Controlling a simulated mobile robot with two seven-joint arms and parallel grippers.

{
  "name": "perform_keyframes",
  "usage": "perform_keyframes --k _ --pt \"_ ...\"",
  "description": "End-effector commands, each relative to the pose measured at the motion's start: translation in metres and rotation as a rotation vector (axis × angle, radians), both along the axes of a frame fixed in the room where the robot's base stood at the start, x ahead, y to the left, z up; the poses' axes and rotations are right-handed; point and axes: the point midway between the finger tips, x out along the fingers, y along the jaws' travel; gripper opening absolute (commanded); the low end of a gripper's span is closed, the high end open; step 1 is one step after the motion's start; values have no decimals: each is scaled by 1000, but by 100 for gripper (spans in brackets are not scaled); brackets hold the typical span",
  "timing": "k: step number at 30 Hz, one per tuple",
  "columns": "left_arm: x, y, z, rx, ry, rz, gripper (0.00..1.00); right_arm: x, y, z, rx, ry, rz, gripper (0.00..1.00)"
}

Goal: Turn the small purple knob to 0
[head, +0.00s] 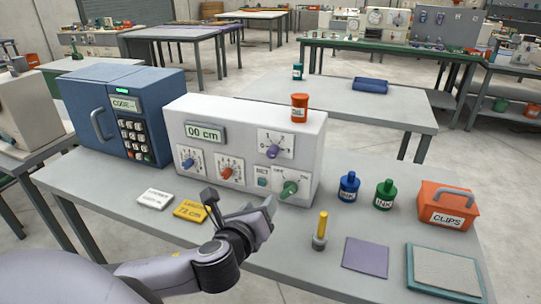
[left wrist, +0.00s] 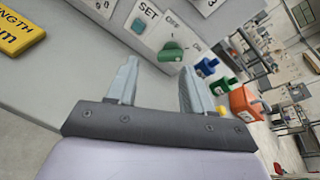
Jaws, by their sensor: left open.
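The small purple knob (head: 272,151) sits on a dial plate with a scale, in the upper part of the front of the white spiral winder (head: 240,120). The 0 mark appears at the left of its scale. My left gripper (head: 228,196) is open and empty in front of the winder, below and to the left of the knob. In the left wrist view the open fingers (left wrist: 155,85) point toward the panel near the green knob (left wrist: 172,51). The purple knob cannot be made out in that view. The right gripper is not in view.
The winder also has a blue knob (head: 187,164), an orange knob (head: 226,173), a SET button (head: 262,182) and a display reading 00 cm (head: 206,134). Bottles and an orange CLIPS box (head: 447,206) stand right.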

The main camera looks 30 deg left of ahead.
Motion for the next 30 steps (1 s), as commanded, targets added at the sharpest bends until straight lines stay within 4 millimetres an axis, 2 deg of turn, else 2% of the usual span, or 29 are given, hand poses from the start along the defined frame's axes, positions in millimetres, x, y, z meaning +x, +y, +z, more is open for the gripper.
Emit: perform_keyframes --k 1,3,6,9,14,24,30 --pt "11 7 14 158 -22 -45 51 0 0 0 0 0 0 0" --pt "21 13 30 358 -40 -93 51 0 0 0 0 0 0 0" --pt "31 20 46 576 -55 -135 51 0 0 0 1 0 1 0" --pt "37 24 56 710 -62 -155 51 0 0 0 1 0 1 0" --pt "44 27 61 783 -63 -164 51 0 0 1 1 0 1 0" --pt "85 37 61 778 -62 -163 51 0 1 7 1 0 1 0" --pt "103 41 60 776 -61 -163 51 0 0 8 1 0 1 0"
